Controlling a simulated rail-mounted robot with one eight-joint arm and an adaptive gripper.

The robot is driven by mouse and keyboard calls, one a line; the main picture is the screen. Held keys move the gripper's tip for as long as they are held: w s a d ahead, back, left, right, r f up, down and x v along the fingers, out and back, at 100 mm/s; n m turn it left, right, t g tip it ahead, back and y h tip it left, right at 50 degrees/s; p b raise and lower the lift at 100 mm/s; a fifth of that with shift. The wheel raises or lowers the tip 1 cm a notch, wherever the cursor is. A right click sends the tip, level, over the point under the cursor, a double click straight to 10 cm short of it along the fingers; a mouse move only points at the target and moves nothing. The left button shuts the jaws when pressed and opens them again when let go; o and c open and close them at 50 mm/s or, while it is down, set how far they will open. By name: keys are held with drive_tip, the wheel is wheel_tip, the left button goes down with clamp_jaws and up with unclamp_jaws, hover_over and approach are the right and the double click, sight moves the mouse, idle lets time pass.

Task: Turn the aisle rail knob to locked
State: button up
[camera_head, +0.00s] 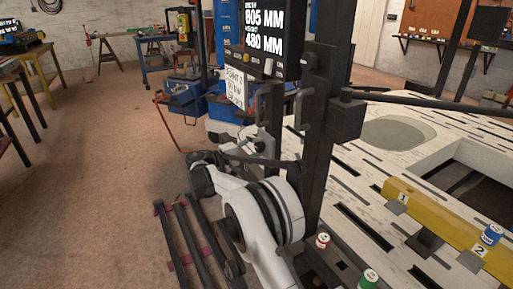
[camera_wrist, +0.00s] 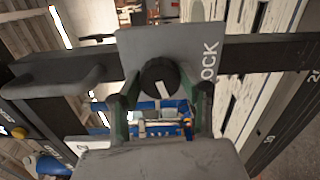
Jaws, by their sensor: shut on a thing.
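The aisle rail knob (camera_wrist: 159,75) is a round black knob with a white pointer line, mounted on a grey plate (camera_wrist: 150,42). The letters "OCK" show sideways on the plate, right of the knob; the rest of the word is hidden. My gripper (camera_wrist: 161,94) has a dark green-edged finger on each side of the knob and is shut on it. In the head view the grey plate (camera_head: 266,136) is small beside the dark post, and the knob's setting cannot be read there.
A dark upright post (camera_head: 325,120) and a black rail (camera_wrist: 265,52) stand close to my arm. The white slotted bench (camera_head: 355,170) with a yellow beam (camera_head: 445,222) and small coloured cans lies right. Open floor (camera_head: 90,160) lies left.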

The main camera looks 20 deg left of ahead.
drive_tip(key=shift+m, duration=1.5)
drive_tip(key=o, duration=1.1)
drive_tip(key=shift+o, duration=0.2)
drive_tip(key=shift+a, duration=0.1)
drive_tip(key=v, duration=1.2)
